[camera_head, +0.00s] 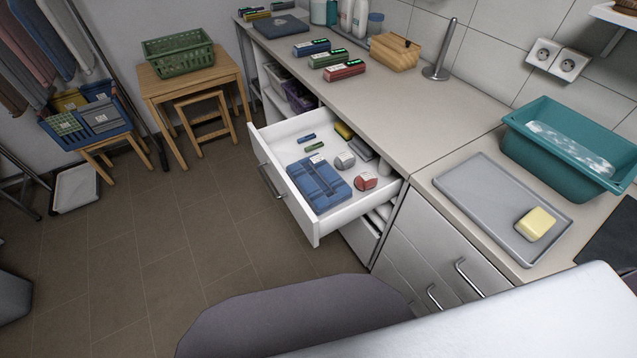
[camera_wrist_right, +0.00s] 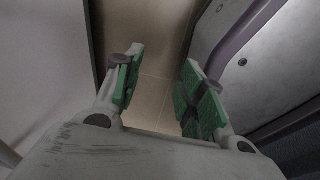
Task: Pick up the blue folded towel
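A blue folded item with a small pale tag (camera_head: 318,183) lies flat in the open white drawer (camera_head: 316,222); it looks like the blue folded towel. A darker blue flat folded item (camera_head: 281,27) lies at the far end of the counter; I cannot tell for sure what it is. My right gripper (camera_wrist_right: 158,88) shows in the right wrist view with its green-padded fingers apart and nothing between them, the floor beyond. Neither gripper shows in the head view, and the towel is not in the wrist view.
The drawer also holds small cans, a yellow item and small packs. The counter (camera_head: 400,105) bears several boxes and a wooden box (camera_head: 394,53). A grey tray (camera_head: 485,205) with a yellow block and a teal tub (camera_head: 548,165) stand at right. Floor left of the drawer is clear.

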